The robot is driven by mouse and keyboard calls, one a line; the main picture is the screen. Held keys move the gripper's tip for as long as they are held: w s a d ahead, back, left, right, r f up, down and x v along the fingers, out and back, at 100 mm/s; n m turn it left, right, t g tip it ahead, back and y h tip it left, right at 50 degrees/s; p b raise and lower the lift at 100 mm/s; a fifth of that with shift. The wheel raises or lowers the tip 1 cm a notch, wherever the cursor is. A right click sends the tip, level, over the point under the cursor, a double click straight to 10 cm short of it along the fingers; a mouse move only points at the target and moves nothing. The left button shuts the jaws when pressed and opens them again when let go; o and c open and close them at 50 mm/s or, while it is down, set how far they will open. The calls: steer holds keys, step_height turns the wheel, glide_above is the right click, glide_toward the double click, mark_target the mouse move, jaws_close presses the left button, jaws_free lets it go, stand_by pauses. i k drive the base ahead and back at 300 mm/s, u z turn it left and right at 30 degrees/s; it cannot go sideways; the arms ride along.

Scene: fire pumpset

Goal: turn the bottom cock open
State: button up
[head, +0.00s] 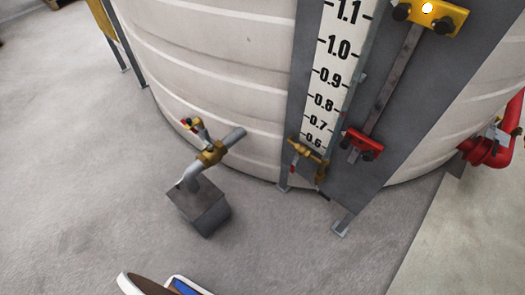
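A brass cock (308,152) sits at the foot of the level gauge, just below the 0.6 mark. Its handle position is too small to tell. The white gauge scale (338,60) rises above it with black numbers from 0.6 to 1.1. A second brass valve (210,153), with a small red and yellow part on top, is on a grey pipe at the left of the gauge. I cannot tell from the picture alone which fitting is the bottom cock; the one under the scale is lowest on the gauge. My gripper is not in view.
A large pale ribbed tank (220,70) stands behind the gauge. A red clamp (362,143) and a yellow lamp block (430,14) are on the grey panel. A dark block (200,205) stands under the pipe. Red piping (490,150) is at right. The grey floor in front is open.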

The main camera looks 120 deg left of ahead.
mark_target(293, 164)
steer(key=z, duration=1.45)
steer(key=k, duration=0.1)
steer(key=u, duration=3.75)
steer(key=i, duration=1.15)
steer(key=u, duration=1.8)
steer(key=k, duration=0.8)
steer(key=u, duration=0.1)
